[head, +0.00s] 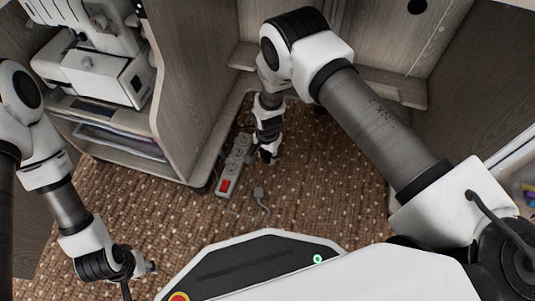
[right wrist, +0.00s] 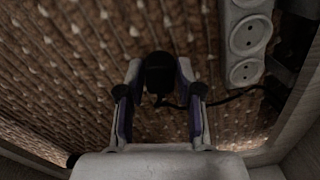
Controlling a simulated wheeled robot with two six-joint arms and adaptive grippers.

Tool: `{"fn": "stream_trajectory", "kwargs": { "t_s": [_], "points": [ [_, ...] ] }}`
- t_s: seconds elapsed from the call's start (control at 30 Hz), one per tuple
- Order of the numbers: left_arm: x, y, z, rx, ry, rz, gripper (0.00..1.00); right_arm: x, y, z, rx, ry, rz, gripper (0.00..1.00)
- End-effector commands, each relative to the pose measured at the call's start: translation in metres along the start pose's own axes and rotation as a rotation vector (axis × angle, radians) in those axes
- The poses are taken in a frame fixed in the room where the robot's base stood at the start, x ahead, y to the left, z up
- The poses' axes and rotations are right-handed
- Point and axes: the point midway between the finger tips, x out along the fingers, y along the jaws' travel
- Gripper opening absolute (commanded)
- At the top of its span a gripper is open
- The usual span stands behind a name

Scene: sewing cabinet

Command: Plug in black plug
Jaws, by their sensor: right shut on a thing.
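The black plug (right wrist: 160,72) is between the fingers of my right gripper (right wrist: 161,92) in the right wrist view, with its black cord running off to the right. The right gripper is shut on it, above the carpet. In the head view my right gripper (head: 267,156) is beside the grey power strip (head: 236,160), and the plug is not clear there. The strip's round sockets also show at the upper right of the right wrist view (right wrist: 248,38); the plug is apart from them. My left gripper (head: 150,267) is low at the left, away from the strip; its finger opening is unclear.
A grey plug (head: 259,192) with a cord lies on the brown carpet (head: 310,185) near the strip's red switch (head: 225,185). The cabinet side panel (head: 195,90) rises left of the strip. A white sewing machine (head: 105,75) stands at upper left.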

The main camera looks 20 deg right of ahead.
Motion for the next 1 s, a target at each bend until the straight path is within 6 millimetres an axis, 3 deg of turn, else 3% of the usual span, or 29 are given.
{"fn": "stream_trajectory", "kwargs": {
  "t_s": [0.37,1.0],
  "points": [
    [-0.001,0.000,0.009,-0.010,-0.025,0.003,0.40,0.001,0.000,0.000,0.000,0.000,0.000,0.00],
    [0.036,0.000,0.001,0.000,0.000,0.000,0.40,0.004,-0.047,0.007,-0.001,0.001,-0.002,0.00]
  ]
}}
